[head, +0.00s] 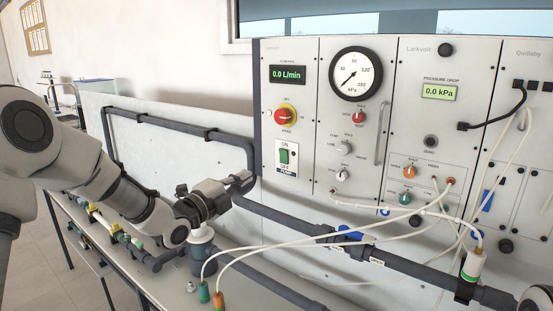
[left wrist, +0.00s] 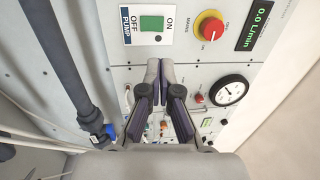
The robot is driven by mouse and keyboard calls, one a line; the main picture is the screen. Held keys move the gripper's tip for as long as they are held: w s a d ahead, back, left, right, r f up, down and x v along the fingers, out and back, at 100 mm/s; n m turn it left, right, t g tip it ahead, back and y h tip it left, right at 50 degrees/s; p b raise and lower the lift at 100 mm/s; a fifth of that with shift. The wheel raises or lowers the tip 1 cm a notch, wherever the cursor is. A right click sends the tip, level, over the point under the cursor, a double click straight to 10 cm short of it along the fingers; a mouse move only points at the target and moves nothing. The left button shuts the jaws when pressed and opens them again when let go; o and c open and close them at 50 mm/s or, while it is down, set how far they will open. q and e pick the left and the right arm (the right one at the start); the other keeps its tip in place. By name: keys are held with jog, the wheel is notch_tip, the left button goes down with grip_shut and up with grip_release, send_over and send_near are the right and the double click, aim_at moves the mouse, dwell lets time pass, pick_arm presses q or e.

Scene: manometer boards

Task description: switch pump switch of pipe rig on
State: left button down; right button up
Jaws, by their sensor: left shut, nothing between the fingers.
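The pump switch (head: 284,156) is a green rocker on a white plate on the panel of the pipe rig, with ON above, OFF below and a PUMP label under it. In the left wrist view the pump switch (left wrist: 151,23) lies turned on its side, beyond my fingertips. I cannot tell which way the rocker is tipped. My left gripper (head: 246,180) is shut and empty, left of and a little below the switch. In the left wrist view the left gripper (left wrist: 160,64) has its fingers together, apart from the switch in the picture. My right gripper is not in view.
A red and yellow mains knob (head: 285,116) sits above the switch, under a flow display (head: 288,74) reading 0.0 L/min. A pressure gauge (head: 356,73) is to the right. Dark pipes (head: 290,226) run below the switch, and thin white hoses (head: 330,244) cross in front of the panel.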

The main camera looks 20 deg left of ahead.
pick_arm(q)
jog(key=p, duration=0.6)
send_near(282, 153)
jog(key=x, duration=0.6)
jog(key=shift+w+d+r, duration=0.2)
jog(key=shift+r, duration=0.1)
jog(key=shift+w+d+f, duration=0.1)
jog(key=shift+w+d, duration=0.05)
jog(key=shift+w, duration=0.15)
